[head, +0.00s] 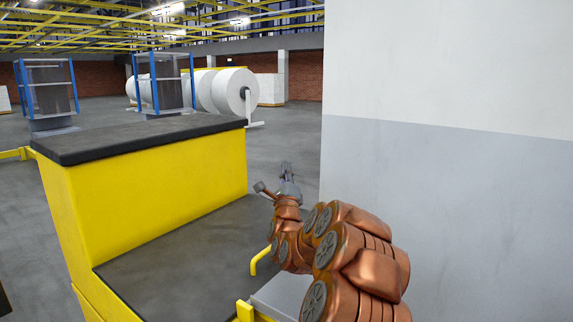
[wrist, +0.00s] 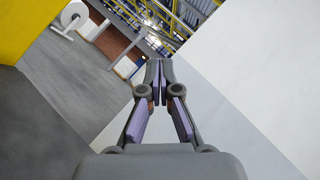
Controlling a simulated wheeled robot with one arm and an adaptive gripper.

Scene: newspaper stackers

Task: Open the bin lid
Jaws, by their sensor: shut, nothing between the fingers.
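My gripper (head: 285,168) is at the end of my copper-coloured arm, near the middle of the head view, beside the grey-white wall. In the wrist view its two fingers (wrist: 158,68) meet at the tips with nothing between them. I cannot clearly make out a bin or its lid. A light grey flat surface (head: 272,296) shows partly under my arm at the bottom of the head view. A yellow bent bar (head: 259,260) stands near it. My arm hides much of that area, and I cannot tell whether either belongs to a bin.
A yellow block with a black top (head: 160,138) stands at the left, with a dark lower surface (head: 195,250) beside it. A tall white and grey wall (head: 450,150) closes off the right. White paper rolls (head: 233,92) and blue-framed cages (head: 168,82) stand farther back on open floor.

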